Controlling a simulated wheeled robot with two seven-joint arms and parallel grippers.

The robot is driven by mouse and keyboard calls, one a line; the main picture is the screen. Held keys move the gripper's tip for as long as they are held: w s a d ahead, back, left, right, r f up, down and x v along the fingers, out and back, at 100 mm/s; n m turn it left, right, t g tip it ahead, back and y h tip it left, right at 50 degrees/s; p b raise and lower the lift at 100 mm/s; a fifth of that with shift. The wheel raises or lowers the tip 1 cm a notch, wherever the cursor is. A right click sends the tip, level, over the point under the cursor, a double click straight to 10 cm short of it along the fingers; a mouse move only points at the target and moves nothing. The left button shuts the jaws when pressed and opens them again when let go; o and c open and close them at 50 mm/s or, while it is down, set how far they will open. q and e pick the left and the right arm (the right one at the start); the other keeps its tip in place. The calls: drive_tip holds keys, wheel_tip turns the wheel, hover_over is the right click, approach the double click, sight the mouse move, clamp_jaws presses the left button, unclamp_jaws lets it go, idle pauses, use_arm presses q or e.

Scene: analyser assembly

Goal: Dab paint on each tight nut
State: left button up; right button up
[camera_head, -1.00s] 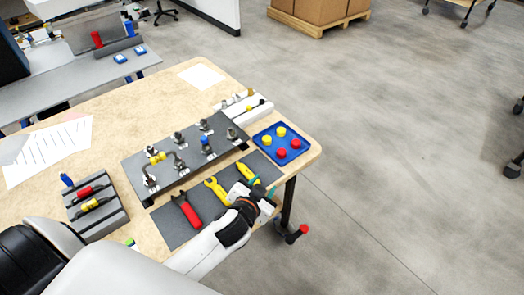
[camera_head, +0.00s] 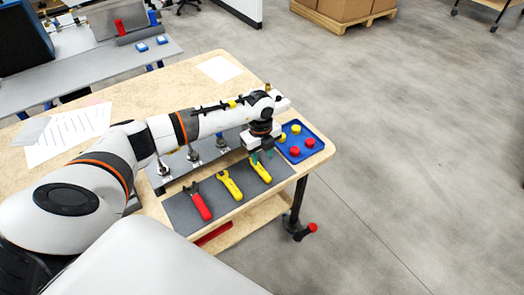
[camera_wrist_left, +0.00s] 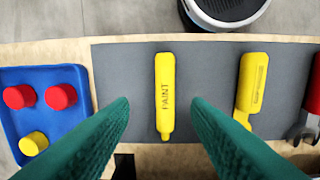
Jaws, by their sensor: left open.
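A yellow paint marker (camera_head: 262,172) lies on the dark mat (camera_head: 219,205) at the table's right front. In the left wrist view the marker (camera_wrist_left: 165,95), lettered "PAINT", lies between and beyond my two green fingertips. My left gripper (camera_head: 262,156) points down over it, open and empty. The grey plate (camera_head: 178,166) with fittings stands behind the mat. A few fittings, such as one metal fitting (camera_head: 193,153), show below my arm; the others are hidden by it. I cannot make out the nuts' state. My right gripper is out of view.
A yellow wrench (camera_head: 230,185) and a red-handled tool (camera_head: 197,200) lie left of the marker. A blue tray (camera_head: 309,133) with red and yellow pieces stands to its right. The table's front edge is close.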

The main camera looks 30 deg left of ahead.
sight(260, 167)
use_arm(q)
drive_tip(key=shift+a+r, duration=0.1)
drive_tip(key=shift+a, duration=0.45)
drive_tip(key=shift+y, duration=0.3)
drive_tip(key=shift+f+b, duration=2.45)
drive_tip(key=shift+f, duration=0.8)
clamp_jaws()
drive_tip(key=r+p, duration=0.2)
drive_tip(key=d+r+p, duration=0.1)
drive_tip(key=r+p, duration=0.3)
drive_tip(key=shift+s+d+r, duration=0.15)
drive_tip(key=shift+s+d, duration=0.1)
drive_tip(key=shift+s, duration=0.05)
